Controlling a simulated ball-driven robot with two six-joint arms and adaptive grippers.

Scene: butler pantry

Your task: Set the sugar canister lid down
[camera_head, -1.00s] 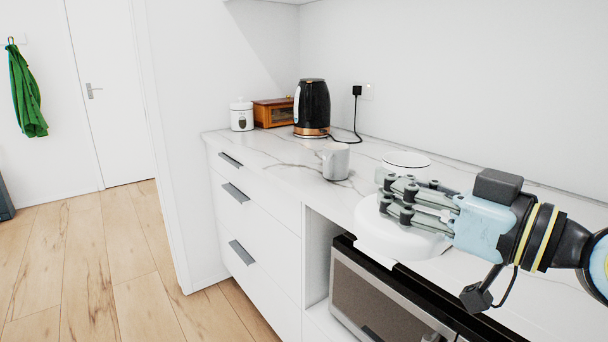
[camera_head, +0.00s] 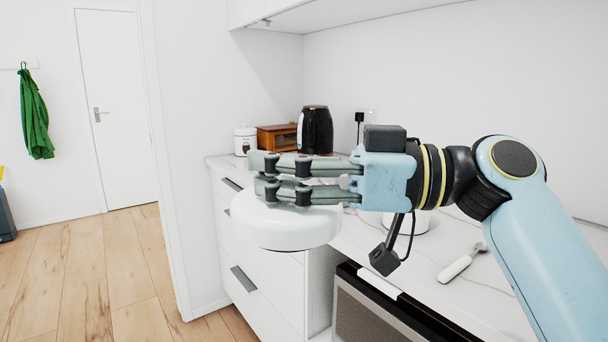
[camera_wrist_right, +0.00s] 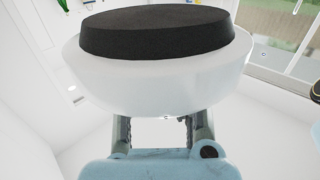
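The lid (camera_head: 285,232) is a wide white disc. My right gripper (camera_head: 262,176) is shut on its top and holds it level, in the air in front of the drawers. In the right wrist view, the lid (camera_wrist_right: 160,85) shows a thick black underside, with the gripper (camera_wrist_right: 160,128) on its other side. A white round vessel (camera_head: 408,224), probably the sugar canister, stands on the counter behind my wrist, mostly hidden. My left gripper is not in view.
The marble counter (camera_head: 490,285) has a spoon-like utensil with a white handle (camera_head: 455,269) on it. At the back stand a black kettle (camera_head: 316,130), a wooden box (camera_head: 278,138) and a small white canister (camera_head: 245,141). The counter's right part has bare room.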

